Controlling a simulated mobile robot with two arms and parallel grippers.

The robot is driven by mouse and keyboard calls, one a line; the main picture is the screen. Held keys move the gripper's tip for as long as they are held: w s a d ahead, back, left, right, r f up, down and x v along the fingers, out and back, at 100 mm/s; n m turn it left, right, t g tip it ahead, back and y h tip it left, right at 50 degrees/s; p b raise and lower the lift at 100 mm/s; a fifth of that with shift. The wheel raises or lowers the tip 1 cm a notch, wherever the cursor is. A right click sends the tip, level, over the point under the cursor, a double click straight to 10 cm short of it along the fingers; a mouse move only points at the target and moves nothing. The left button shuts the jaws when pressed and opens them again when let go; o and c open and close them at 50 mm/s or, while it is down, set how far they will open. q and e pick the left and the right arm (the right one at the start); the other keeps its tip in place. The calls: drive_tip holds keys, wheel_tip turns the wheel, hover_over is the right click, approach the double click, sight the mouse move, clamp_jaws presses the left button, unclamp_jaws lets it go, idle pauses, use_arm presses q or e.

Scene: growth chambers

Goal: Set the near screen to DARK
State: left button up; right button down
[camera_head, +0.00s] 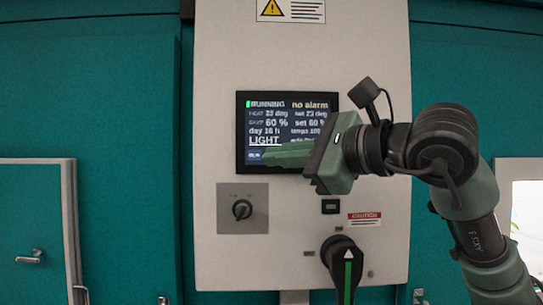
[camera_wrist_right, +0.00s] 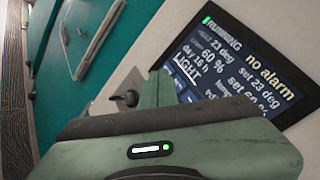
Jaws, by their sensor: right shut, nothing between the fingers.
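The screen (camera_head: 288,112) is a dark display on a pale panel, showing RUNNING, no alarm, day 16 h and the word LIGHT underlined. It also shows, tilted, in the right wrist view (camera_wrist_right: 240,65), where it again reads LIGHT. My right gripper (camera_head: 268,158) comes in from the right in the head view, shut and empty. Its green fingers lie in front of the screen's lower part, under the word LIGHT, and hide some of the bottom row. I cannot tell whether the fingertips touch the screen. My left gripper is not in view.
Below the screen are a small rotary knob (camera_head: 242,209) on a grey plate and a large black-and-green handle (camera_head: 345,268). A red-and-white label (camera_head: 364,218) sits right of the knob. Teal walls flank the panel, with a handled door (camera_head: 40,225) at left.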

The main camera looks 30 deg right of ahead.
drive_tip(key=shift+s+a, duration=0.5)
drive_tip(key=shift+s, duration=0.3)
drive_tip(key=shift+s+a, duration=0.5)
drive_tip(key=shift+s, duration=0.3)
